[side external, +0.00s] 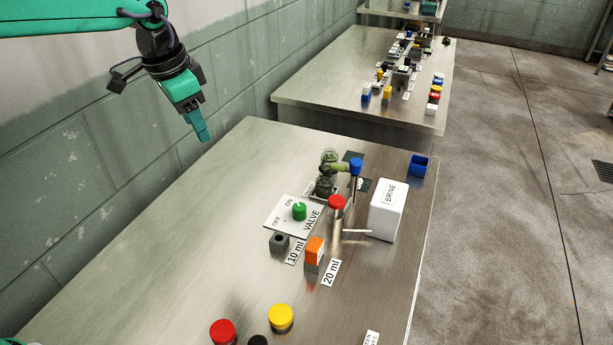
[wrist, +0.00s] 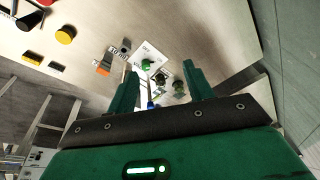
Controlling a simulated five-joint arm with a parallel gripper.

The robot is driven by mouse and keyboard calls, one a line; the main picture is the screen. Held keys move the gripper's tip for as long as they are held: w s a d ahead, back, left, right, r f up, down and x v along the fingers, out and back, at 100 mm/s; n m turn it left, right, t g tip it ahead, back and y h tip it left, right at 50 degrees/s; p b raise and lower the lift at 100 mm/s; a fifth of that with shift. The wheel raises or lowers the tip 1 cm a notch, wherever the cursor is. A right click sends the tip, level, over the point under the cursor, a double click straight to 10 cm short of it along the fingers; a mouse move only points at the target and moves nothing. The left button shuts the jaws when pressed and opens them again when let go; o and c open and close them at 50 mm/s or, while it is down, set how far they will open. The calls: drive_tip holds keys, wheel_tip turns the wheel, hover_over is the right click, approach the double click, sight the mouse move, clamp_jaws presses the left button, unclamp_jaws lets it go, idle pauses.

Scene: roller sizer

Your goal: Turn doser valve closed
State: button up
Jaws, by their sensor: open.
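The doser valve is a green round knob (side external: 299,211) on a white plate (side external: 283,222) marked ON, OFF and VALVE. A light mark on the knob is too small to read its setting surely. The knob also shows in the wrist view (wrist: 146,65), beyond and between my fingers. My gripper (side external: 204,137) hangs in the air at the upper left, well above the table and apart from the knob. In the wrist view my gripper (wrist: 160,85) has its two green fingers spread wide with nothing between them.
A white BRINE box (side external: 388,210), a red-capped doser (side external: 336,205), a blue-topped post (side external: 356,168) and an orange block (side external: 315,250) stand near the plate. Red (side external: 223,332) and yellow (side external: 281,318) caps sit in front. The table's left part is clear; a wall runs along the left.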

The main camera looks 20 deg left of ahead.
drive_tip(key=w+d+f+m+g, duration=0.1)
drive_tip(key=w+d+f+m, duration=0.2)
drive_tip(key=w+d+f, duration=0.45)
drive_tip(key=m+g, duration=0.2)
hover_over(299, 206)
drive_tip(key=shift+y, duration=0.3)
wheel_tip(299, 206, down, 10)
drive_tip(key=shift+a+f, duration=0.1)
drive_tip(key=shift+f, duration=0.1)
drive_tip(key=shift+d+f+m, duration=0.2)
drive_tip(key=shift+f+m, duration=0.05)
drive_tip(key=shift+m, duration=0.05)
drive_tip(key=shift+f, duration=3.9)
drive_tip(key=c, duration=1)
